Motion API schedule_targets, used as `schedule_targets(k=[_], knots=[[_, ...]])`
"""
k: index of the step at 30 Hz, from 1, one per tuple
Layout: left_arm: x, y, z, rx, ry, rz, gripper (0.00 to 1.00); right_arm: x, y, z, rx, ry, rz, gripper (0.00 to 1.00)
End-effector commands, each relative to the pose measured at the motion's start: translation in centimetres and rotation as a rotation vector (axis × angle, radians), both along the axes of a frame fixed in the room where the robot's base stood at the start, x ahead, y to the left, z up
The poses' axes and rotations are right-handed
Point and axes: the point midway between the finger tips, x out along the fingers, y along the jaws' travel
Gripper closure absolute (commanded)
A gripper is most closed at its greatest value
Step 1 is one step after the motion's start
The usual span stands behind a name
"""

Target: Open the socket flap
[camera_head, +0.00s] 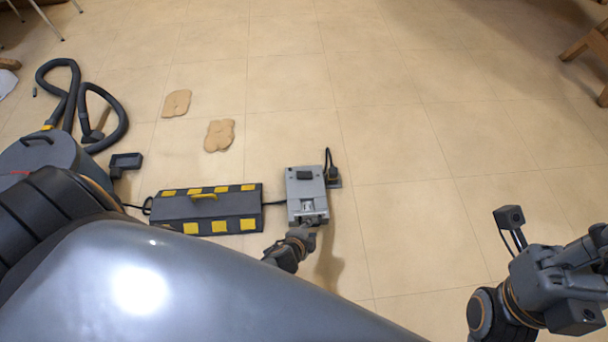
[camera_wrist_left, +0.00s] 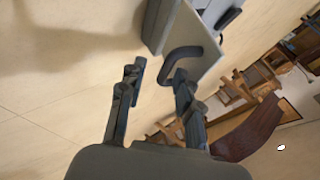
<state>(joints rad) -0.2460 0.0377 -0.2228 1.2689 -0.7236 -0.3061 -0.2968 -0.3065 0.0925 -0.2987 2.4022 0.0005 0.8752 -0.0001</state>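A grey socket box (camera_head: 303,186) lies on the floor right of centre in the head view, with a dark block on top. My left gripper (camera_head: 306,228) is at its near end, seen small there and partly hidden by its own wrist. In the left wrist view, my left gripper (camera_wrist_left: 157,80) is open, its two fingers apart. A dark curved handle (camera_wrist_left: 188,52) on a light grey panel (camera_wrist_left: 190,32), apparently the flap, meets the tip of the right-hand finger. I cannot tell whether they touch. My right gripper (camera_head: 590,250) is at the right edge, its fingers unclear.
A dark case with yellow patches (camera_head: 180,208) lies left of the box, joined by a cable. A black plug (camera_head: 331,172) stands at the box's right side. A vacuum hose (camera_head: 72,95) and two tan flat pieces (camera_head: 219,135) lie farther left.

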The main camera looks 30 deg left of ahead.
Motion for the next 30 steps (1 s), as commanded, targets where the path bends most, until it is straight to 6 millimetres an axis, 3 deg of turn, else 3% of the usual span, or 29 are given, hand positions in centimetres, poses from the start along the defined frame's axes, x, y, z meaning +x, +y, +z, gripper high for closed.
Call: schedule_targets(k=[16,30], knots=[[-7.0,-0.4,6.4,-0.003,0.005,-0.002,0.66,-0.1,0.1,0.1,-0.003,-0.003,0.002,1.00],[-8.1,-0.4,7.7,-0.002,0.005,-0.001,0.66,-0.1,0.1,0.1,-0.003,-0.003,0.003,1.00]])
